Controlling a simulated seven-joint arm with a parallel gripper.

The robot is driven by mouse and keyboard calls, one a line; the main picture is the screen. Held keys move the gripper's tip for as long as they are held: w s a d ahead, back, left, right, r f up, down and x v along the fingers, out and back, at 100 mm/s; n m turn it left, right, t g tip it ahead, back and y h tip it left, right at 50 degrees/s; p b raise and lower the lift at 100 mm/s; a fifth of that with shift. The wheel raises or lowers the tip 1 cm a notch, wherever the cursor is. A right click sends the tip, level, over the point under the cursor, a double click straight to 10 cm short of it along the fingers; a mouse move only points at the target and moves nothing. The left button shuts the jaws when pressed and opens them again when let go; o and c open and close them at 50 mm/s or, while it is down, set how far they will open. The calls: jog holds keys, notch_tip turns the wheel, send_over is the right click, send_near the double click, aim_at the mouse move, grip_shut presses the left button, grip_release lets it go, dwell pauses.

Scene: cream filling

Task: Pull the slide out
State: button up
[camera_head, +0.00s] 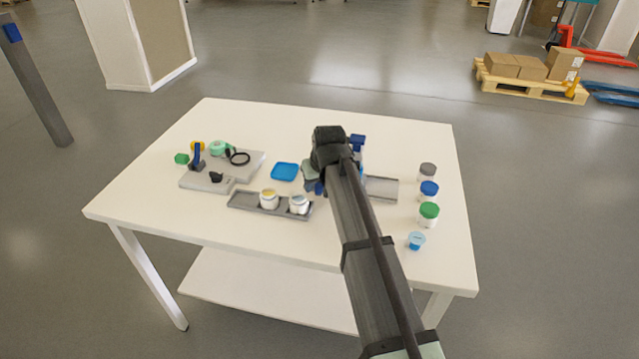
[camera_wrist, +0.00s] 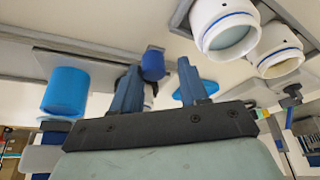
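A grey slide plate (camera_head: 382,187) lies on the right of the dark arm in the head view, partly hidden by it. It seems to be the long grey plate (camera_wrist: 85,62) in the wrist view, with a small blue knob (camera_wrist: 152,64) near its end. A larger blue cylinder (camera_wrist: 66,92) stands by the plate; blue parts (camera_head: 357,142) show behind my wrist in the head view. My gripper (camera_wrist: 159,65) is open, its blue fingers apart with the knob seen between their tips, nearer the left finger. Contact cannot be told. In the head view my gripper (camera_head: 312,182) is mostly hidden.
A grey tray (camera_head: 240,202) with two white jars (camera_head: 269,199) is left of my gripper. A blue square (camera_head: 285,172) lies behind it. A grey board (camera_head: 198,181) with small parts is at left. Lidded jars (camera_head: 428,214) and a blue cup (camera_head: 416,240) stand at right.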

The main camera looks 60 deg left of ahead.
jog(key=shift+o, duration=0.7)
jog(key=shift+w+d, duration=0.1)
jog(key=shift+r, duration=0.15)
jog(key=v, duration=1.3)
jog(key=shift+r, duration=0.25)
